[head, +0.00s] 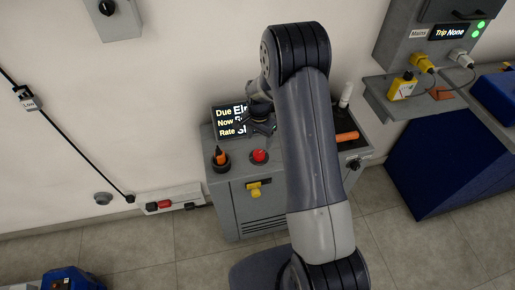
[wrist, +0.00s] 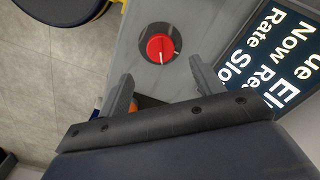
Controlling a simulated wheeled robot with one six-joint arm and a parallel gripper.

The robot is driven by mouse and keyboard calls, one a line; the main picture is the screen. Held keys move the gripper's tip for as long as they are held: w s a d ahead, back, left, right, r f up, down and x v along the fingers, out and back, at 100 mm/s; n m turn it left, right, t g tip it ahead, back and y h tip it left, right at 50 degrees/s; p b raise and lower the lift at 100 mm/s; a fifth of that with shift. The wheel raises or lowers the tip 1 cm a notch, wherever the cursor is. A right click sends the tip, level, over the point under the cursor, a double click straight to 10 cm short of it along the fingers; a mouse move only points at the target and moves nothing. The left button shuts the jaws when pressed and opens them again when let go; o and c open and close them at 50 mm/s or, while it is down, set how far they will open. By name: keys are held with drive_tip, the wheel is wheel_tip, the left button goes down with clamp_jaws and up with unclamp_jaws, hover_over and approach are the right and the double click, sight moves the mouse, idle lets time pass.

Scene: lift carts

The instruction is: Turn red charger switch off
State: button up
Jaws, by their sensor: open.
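The red round switch (head: 260,156) sits on the top of the grey charger cabinet (head: 228,190), below the display. In the wrist view the red switch (wrist: 157,49) shows a white pointer line and lies just beyond the fingertips, centred near the gap between them. My gripper (wrist: 162,74) is open and empty, apart from the switch. In the head view my gripper (head: 263,127) is by the display, partly hidden by my arm. The display (head: 230,120) shows text lines starting Due, Now and Rate, partly covered.
An orange-tipped item in a dark holder (head: 218,158) stands left of the switch. An orange-handled item (head: 346,137) lies on the cabinet's right side. A wall strip with a red part (head: 165,204) is at left. A blue cabinet (head: 420,170) stands at right.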

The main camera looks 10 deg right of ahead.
sight(259, 153)
wheel_tip(259, 153, down, 8)
drive_tip(key=shift+f+p, duration=0.1)
drive_tip(key=shift+p, duration=0.75)
drive_tip(key=shift+c, duration=0.4)
drive_tip(key=c, duration=0.9)
